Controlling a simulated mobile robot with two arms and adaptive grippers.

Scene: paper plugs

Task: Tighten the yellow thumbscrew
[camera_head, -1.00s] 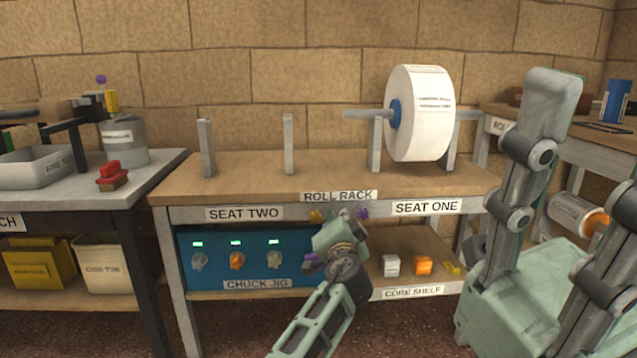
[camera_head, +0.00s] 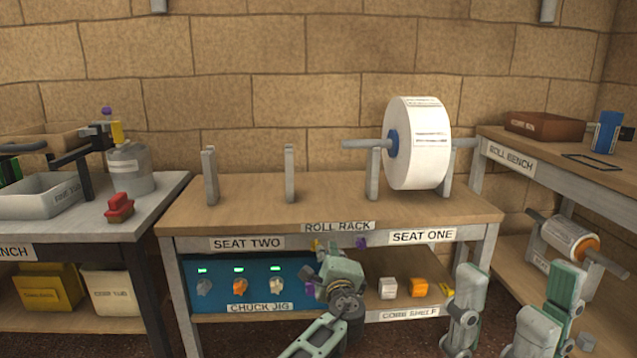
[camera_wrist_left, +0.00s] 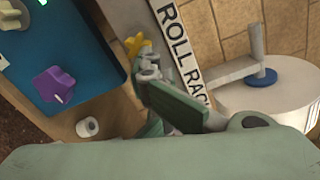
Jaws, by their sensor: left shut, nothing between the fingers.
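My left gripper (camera_head: 328,251) is shut and empty, right at the thumbscrew. In the left wrist view its fingertips (camera_wrist_left: 149,68) lie just beside the knob; I cannot tell if they touch it. A purple knob (camera_head: 308,272) sits at the blue chuck jig's right edge, and another purple knob (camera_head: 361,242) is right of the gripper.
The chuck jig (camera_head: 218,298) with several dials stands left of my gripper on the lower level. The core shelf (camera_head: 401,314) at right holds small white, orange and yellow pieces. A large white roll (camera_head: 425,150) sits on its spindle above. Between the left posts the rack top is bare.

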